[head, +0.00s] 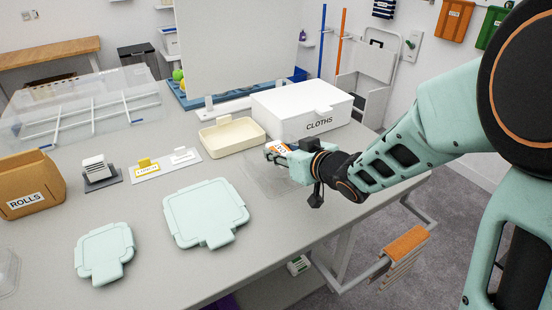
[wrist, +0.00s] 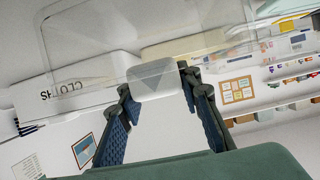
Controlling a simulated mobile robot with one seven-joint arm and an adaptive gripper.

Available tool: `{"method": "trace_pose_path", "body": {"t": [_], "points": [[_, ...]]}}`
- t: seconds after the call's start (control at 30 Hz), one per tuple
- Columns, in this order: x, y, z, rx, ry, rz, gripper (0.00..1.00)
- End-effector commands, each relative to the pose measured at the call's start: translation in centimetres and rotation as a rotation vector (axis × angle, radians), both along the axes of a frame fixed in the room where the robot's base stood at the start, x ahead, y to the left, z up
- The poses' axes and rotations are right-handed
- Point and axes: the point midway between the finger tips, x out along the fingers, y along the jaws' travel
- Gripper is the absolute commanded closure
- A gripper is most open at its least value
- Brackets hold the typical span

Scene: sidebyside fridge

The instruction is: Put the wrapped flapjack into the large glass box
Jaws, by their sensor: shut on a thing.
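My gripper (head: 272,152) is out over the right side of the table, in front of the CLOTHS box. In the wrist view its fingers (wrist: 155,90) are shut on the pale tab of a clear panel (wrist: 100,40), which looks like a clear lid. In the head view a faint clear shape (head: 262,178) shows below and beside the gripper; I cannot tell whether it is this lid or a glass box. A small orange-and-white printed thing (head: 281,147) shows at the gripper; I cannot tell whether it is the wrapped flapjack.
A white CLOTHS box (head: 302,112) and a cream tray (head: 232,136) stand behind the gripper. Two mint lids (head: 205,212) (head: 104,252) lie in front. A ROLLS bin (head: 28,186) and a clear divided organizer (head: 85,110) stand at left. A clear container (head: 8,270) is cut off at the left edge.

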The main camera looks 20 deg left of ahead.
Motion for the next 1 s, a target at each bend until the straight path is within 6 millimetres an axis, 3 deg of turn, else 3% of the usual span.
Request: {"method": "trace_pose_path", "body": {"t": [0.03, 0.1, 0.9, 0.93, 1.0], "points": [[-0.1, -0.2, -1.3, -0.001, 0.001, 0.001, 0.92], [-0.2, -0.4, -1.7, 0.001, 0.0, 0.003, 0.92], [-0.2, -0.5, -2.7, 0.0, -0.001, 0.003, 0.92], [-0.2, -0.5, -2.7, 0.0, -0.001, 0.003, 0.65], [-0.2, -0.5, -2.7, 0.0, 0.0, 0.002, 0.57]]}}
